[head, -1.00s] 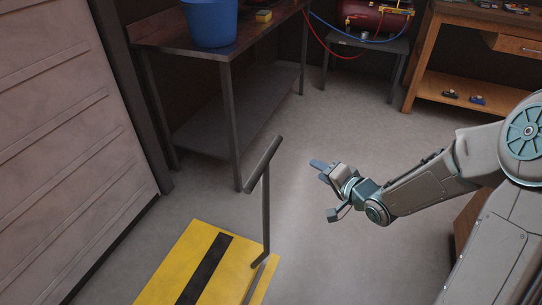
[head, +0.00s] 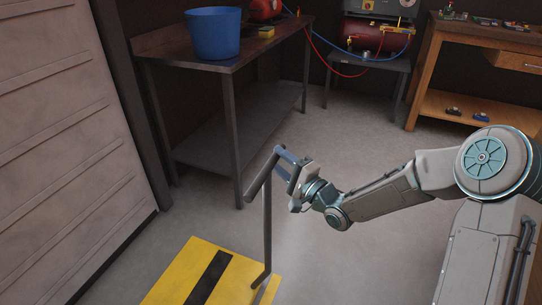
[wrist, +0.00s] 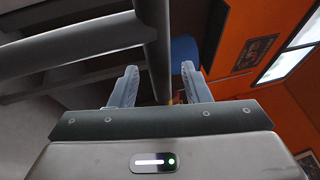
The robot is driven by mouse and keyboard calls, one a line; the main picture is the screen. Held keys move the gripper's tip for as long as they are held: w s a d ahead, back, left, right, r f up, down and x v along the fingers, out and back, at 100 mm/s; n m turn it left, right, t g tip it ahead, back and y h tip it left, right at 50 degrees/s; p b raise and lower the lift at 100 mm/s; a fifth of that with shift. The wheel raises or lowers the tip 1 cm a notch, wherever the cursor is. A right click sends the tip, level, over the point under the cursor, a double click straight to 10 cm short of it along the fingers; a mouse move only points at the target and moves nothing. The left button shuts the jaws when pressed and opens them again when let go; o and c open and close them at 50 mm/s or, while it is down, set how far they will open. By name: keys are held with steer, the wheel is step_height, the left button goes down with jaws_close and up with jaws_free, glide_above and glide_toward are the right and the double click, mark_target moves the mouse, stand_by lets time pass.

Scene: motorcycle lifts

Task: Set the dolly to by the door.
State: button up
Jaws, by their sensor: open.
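The dolly is a yellow platform (head: 238,277) with a black stripe, low at the bottom of the head view. Its grey post (head: 267,235) rises from the right side to a slanted crossbar handle (head: 259,182). My gripper (head: 286,166) is open at the upper end of the handle. In the wrist view a dark bar of the handle (wrist: 156,45) runs between the two spread fingers (wrist: 158,86). I cannot tell whether either finger touches it. The large panelled door (head: 65,140) stands at the left of the head view.
A workbench (head: 180,48) with a blue bucket (head: 213,34) stands behind the dolly. A red compressor (head: 375,32) on a small grey table (head: 378,62) and a wooden bench (head: 455,100) are further back. Grey floor (head: 335,140) between them is clear.

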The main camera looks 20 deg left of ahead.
steer(key=shift+x, duration=1.95)
jaws_close()
steer(key=shift+w, duration=0.1)
